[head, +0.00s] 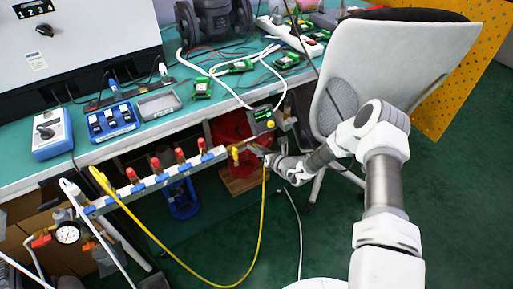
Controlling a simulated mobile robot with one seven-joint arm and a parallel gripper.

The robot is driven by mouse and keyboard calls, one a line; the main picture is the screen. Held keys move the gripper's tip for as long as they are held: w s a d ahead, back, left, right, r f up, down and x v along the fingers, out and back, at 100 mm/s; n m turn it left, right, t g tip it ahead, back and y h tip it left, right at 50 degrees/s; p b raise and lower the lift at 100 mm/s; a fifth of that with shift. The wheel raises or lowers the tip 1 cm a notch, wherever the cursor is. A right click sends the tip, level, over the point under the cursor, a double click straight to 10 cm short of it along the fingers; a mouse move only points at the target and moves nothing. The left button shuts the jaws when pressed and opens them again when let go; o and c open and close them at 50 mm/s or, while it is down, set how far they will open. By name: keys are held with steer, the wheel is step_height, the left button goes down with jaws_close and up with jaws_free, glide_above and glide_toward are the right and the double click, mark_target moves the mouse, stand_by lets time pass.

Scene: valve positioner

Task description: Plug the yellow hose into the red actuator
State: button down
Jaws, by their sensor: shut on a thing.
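The yellow hose (260,215) runs from the left end of the manifold bar, sags toward the floor and rises to my gripper. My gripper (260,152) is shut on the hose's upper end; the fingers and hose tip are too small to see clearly. The red actuator (226,133) appears to be the large red body just below the table edge, behind and left of my gripper. A small yellow fitting (235,153) shows in front of it. I cannot tell whether the hose tip touches anything.
The manifold bar (160,178) with red valves crosses in front of the table (190,122). A small device with a green display (262,114) sits above my gripper. A grey chair (395,65) stands close to my arm.

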mark_target(251, 141)
steer(key=shift+w+a, duration=0.1)
steer(key=shift+a, duration=0.15)
steer(key=shift+r+b+x, duration=0.15)
steer(key=shift+b+x, duration=0.5)
steer(key=shift+x, duration=0.2)
steer(key=shift+r+b+x, duration=0.15)
steer(key=shift+b+x, duration=0.45)
steer(key=shift+x, duration=0.2)
steer(key=shift+w+a+r+b, duration=0.1)
steer(key=shift+w+a+b, duration=0.15)
steer(key=shift+w, duration=0.25)
steer(key=shift+w+a+r+b, duration=0.1)
steer(key=shift+w+a+b, duration=0.1)
steer(key=shift+w, duration=0.25)
steer(key=shift+w+a+f, duration=0.1)
steer(key=shift+w+a, duration=0.1)
steer(key=shift+w, duration=0.2)
steer(key=shift+w+a+r+b, duration=0.25)
steer(key=shift+w+a+b, duration=0.15)
steer(key=shift+w+b, duration=0.05)
stand_by(0.5)
steer(key=c, duration=0.7)
jaws_free()
steer(key=shift+r, duration=0.1)
steer(key=shift+o, duration=0.2)
steer(key=p+v, duration=0.6)
steer(key=v, duration=1.1)
steer(key=shift+s+d, duration=0.3)
steer(key=shift+s, duration=0.05)
